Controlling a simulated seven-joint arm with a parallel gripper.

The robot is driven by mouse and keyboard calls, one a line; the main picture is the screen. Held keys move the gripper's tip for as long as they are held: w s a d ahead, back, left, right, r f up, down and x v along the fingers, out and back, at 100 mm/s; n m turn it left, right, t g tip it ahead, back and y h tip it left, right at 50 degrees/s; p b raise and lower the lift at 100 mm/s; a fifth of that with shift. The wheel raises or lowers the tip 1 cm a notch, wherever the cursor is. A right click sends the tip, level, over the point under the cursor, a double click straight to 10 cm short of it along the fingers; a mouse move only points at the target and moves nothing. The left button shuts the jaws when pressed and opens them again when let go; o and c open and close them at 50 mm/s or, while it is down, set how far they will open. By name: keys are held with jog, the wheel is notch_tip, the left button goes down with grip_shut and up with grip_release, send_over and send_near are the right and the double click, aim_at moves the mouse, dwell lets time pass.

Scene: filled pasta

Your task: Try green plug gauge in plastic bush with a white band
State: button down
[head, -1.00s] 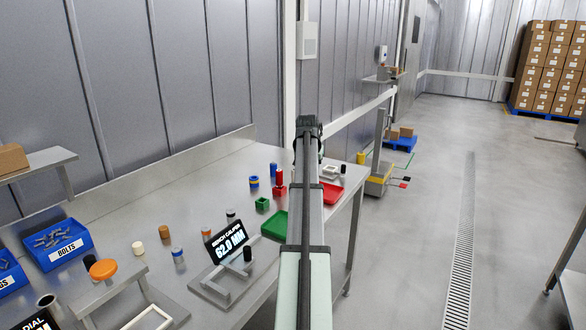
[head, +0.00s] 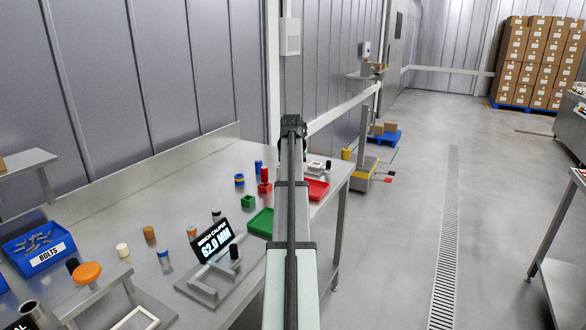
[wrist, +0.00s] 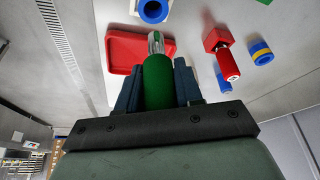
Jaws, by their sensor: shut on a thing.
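My gripper (wrist: 158,88) is shut on the green plug gauge (wrist: 157,82), which shows a green body and a bright metal tip pointing toward the top of the wrist view. A blue bush (wrist: 143,12) with an open bore and pale inside stands just beyond the tip, apart from it, cut by the frame edge; any white band on it cannot be made out. A blue bush with a yellow band (wrist: 262,52) stands to the right; it also shows in the head view (head: 239,180). In the head view my arm hides the gripper and gauge.
A red tray (head: 320,190), a red block (head: 265,188) with a red gauge, a green block (head: 249,203) and a green tray (head: 259,226) are near my arm. Open floor lies right of the bench.

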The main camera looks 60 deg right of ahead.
jog(key=shift+f, duration=2.55)
jog(key=shift+f, duration=1.25)
jog(key=shift+r, duration=0.15)
dwell(0.3)
jog(key=shift+r, duration=3.1)
